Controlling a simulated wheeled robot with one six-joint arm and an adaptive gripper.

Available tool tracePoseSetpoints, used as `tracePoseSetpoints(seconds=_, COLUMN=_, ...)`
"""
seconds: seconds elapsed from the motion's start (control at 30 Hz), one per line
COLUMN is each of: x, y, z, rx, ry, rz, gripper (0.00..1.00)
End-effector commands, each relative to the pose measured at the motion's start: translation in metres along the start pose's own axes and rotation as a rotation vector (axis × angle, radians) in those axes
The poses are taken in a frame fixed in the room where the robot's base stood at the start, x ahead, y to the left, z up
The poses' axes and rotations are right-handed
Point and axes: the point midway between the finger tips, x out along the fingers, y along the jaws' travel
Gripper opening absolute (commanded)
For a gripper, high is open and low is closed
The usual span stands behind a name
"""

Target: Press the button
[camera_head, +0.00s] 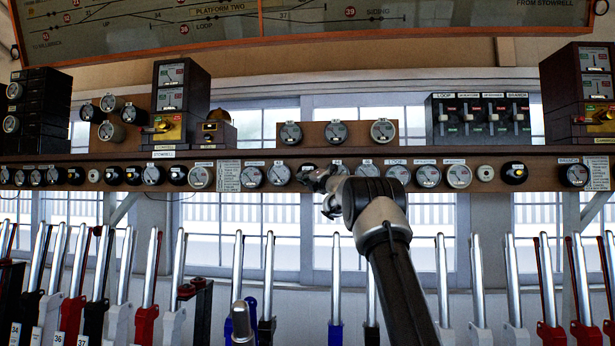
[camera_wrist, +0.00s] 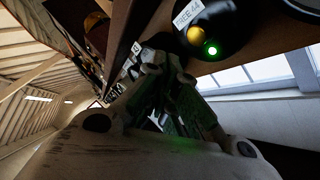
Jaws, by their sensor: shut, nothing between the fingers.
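In the wrist view, a round black housing (camera_wrist: 228,22) carries a small yellow button (camera_wrist: 195,34) and a lit green lamp (camera_wrist: 211,50). A white label is fixed above the button. My gripper (camera_wrist: 165,65) is shut and empty, just to the left of and below the button in that view; I cannot tell whether it touches the housing. In the head view, my gripper (camera_head: 318,180) is at the shelf's front face, and the dark round housing (camera_head: 307,167) behind it is partly hidden. The button itself cannot be made out there.
A row of round dials and black housings runs along the wooden shelf (camera_head: 540,168). Several levers (camera_head: 443,280) stand below, on both sides of my arm. Instrument boxes (camera_head: 480,120) stand on the shelf, and a track diagram (camera_head: 300,20) hangs above.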

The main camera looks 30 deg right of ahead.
Motion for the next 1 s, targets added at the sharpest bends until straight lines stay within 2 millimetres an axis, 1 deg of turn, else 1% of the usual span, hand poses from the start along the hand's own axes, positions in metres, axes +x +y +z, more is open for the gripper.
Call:
tracePoseSetpoints(seconds=0.17, x=-0.012, y=0.009, z=-0.008, rx=0.002, ry=0.0, rz=0.0, gripper=0.0)
tracePoseSetpoints(seconds=0.3, x=-0.016, y=0.012, z=-0.012, rx=0.001, ry=0.0, rz=0.0, gripper=0.0)
tracePoseSetpoints(seconds=1.0, x=-0.016, y=0.012, z=-0.012, rx=0.001, ry=0.0, rz=0.0, gripper=0.0)
